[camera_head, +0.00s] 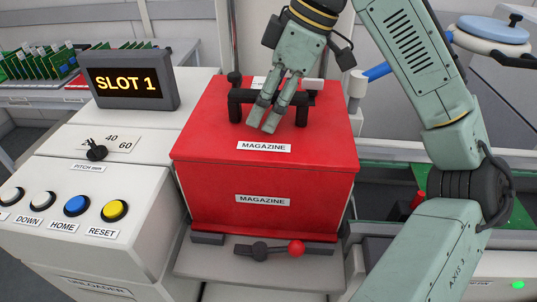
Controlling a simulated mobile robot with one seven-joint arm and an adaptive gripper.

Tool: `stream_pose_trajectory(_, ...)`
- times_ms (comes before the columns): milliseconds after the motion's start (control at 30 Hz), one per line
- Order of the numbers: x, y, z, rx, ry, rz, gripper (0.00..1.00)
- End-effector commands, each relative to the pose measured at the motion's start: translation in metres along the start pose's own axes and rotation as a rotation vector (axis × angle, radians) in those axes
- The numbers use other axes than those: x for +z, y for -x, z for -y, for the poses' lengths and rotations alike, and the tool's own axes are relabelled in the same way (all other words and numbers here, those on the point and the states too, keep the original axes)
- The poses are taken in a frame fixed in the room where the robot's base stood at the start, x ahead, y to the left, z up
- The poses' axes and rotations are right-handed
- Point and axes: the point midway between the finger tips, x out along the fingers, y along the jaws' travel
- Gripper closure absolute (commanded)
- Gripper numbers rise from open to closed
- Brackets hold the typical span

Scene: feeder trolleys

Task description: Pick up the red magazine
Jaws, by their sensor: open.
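The red magazine (262,180) is a large red box with white MAGAZINE labels on its top and front. It sits on a light grey ledge of the machine, in the middle of the head view. A black handle (236,104) stands on its top. My gripper (270,119) is open and points down over the top of the magazine, at the handle. Its fingers cover part of the handle bar. I cannot tell whether the fingers touch the bar.
A lever with a red knob (296,248) lies in front of the magazine. To the left are a SLOT 1 display (128,82), a pitch selector (96,150) and several push buttons (76,206). Green boards (50,62) stand at the back left. A blue-topped round part (493,29) is at the upper right.

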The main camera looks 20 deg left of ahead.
Motion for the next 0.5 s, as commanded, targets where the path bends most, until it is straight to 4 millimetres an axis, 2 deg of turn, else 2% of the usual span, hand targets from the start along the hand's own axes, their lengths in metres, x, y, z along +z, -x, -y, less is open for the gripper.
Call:
stream_pose_trajectory(67, 0.0, -0.0001, 0.0, 0.0, 0.0, 0.0, 0.55)
stream_pose_trajectory(500, 0.0, 0.0, 0.0001, 0.0, 0.0, 0.0, 0.84)
